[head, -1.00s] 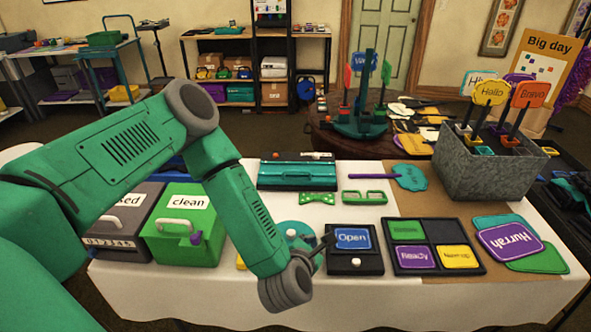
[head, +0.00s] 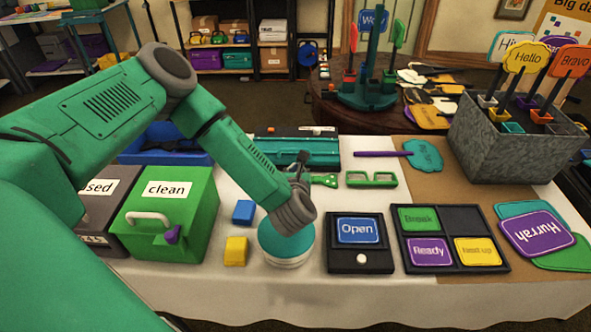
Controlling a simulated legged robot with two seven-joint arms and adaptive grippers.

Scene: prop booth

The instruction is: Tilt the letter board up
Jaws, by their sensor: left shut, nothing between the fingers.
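A small black board (head: 343,262) with a blue "Open" card (head: 358,230) and a white round knob (head: 361,258) lies on the white-covered table near its front edge. It looks flat. My left gripper (head: 303,158) is small and dark beyond my wrist, left of and behind the board and apart from it. It is shut and empty, by the teal case and the green bow tie. My right gripper is not in view.
A four-slot black tray (head: 503,262) with word cards stands right of the board. A teal-topped round tin (head: 287,247) and a yellow block (head: 236,251) lie left. A green "clean" box (head: 195,240) is further left. A grey planter (head: 500,150) holds signs.

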